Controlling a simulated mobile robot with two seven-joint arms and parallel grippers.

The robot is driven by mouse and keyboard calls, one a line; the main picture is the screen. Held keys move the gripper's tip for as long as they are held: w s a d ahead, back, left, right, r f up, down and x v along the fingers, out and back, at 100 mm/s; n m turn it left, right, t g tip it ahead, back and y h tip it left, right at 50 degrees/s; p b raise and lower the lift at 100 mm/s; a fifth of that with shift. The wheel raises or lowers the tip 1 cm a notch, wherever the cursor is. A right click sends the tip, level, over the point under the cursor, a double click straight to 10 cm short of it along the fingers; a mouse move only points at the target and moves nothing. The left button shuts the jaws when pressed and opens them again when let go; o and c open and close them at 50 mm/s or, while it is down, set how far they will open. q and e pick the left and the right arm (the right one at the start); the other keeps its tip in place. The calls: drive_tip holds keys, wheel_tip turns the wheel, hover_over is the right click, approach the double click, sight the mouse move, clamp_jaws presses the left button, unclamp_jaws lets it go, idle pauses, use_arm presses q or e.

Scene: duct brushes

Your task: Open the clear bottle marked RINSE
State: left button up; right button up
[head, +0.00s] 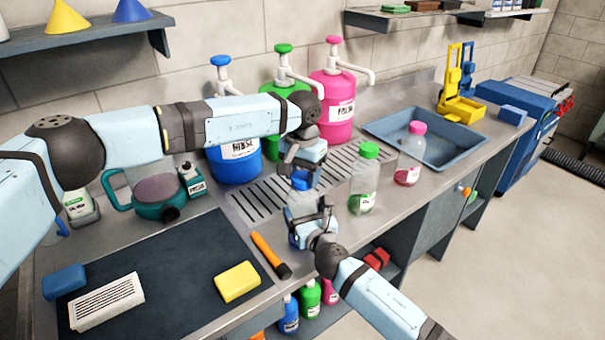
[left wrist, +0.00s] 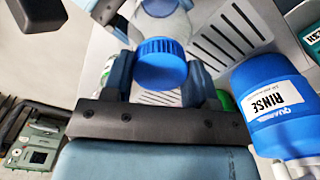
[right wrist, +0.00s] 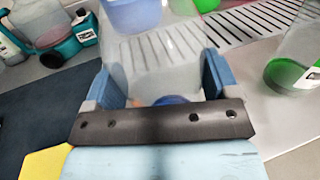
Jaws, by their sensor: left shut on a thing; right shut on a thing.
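The clear bottle with a blue cap stands on the steel counter; its body (head: 298,207) shows in the head view, and no label on it can be read. My right gripper (head: 312,214) is shut around the clear body from the front; the body fills the space between its fingers in the right wrist view (right wrist: 160,70). My left gripper (head: 301,170) comes from above and is shut on the blue cap (left wrist: 161,63). The cap sits at the bottle's top; whether its thread is loose cannot be seen.
A blue pump jug (head: 237,165) labelled RINSE stands behind, beside green (head: 288,95) and pink (head: 334,105) jugs. A green-capped bottle (head: 364,180) and a pink-capped bottle (head: 410,155) stand to the right. An orange-handled tool (head: 268,252) lies close left. Bare drainboard lies behind.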

use_arm(q)
drive_tip(key=n, duration=0.6)
drive_tip(key=shift+n, duration=0.4)
drive_tip(key=n, duration=1)
drive_tip(key=shift+n, duration=0.4)
drive_tip(key=n, duration=1)
drive_tip(key=shift+n, duration=0.3)
drive_tip(key=n, duration=0.6)
drive_tip(key=shift+r+n, duration=0.1)
drive_tip(key=shift+n, duration=0.2)
drive_tip(key=n, duration=1.2)
drive_tip(key=shift+n, duration=0.4)
drive_tip(key=n, duration=0.6)
